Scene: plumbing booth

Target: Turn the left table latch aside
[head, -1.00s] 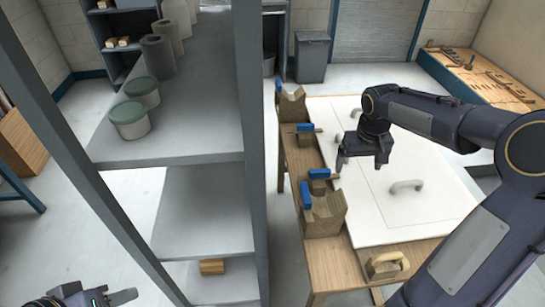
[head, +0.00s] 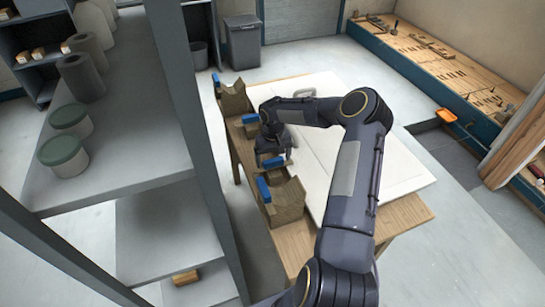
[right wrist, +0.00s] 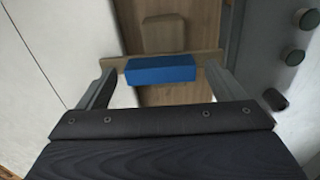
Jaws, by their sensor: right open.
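In the head view, the far table latch, with its blue handle (head: 250,119), shows on the table's left edge, just beyond my right gripper (head: 273,160). My right gripper is over that edge, covering most of the nearer latch. In the right wrist view, the open right gripper (right wrist: 160,80) has a blue handle (right wrist: 160,69) on a wooden bar (right wrist: 207,58) between its two fingertips. Contact cannot be told. The pictures do not make clear which latch is called left. My left gripper is out of view.
Notched wooden blocks, near (head: 287,206) and far (head: 234,98), with blue clamps, stand on the table edge. A white panel (head: 385,165) lies on the table (head: 408,218). A grey shelf (head: 150,160) with green-lidded tubs (head: 62,155) stands close on the left.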

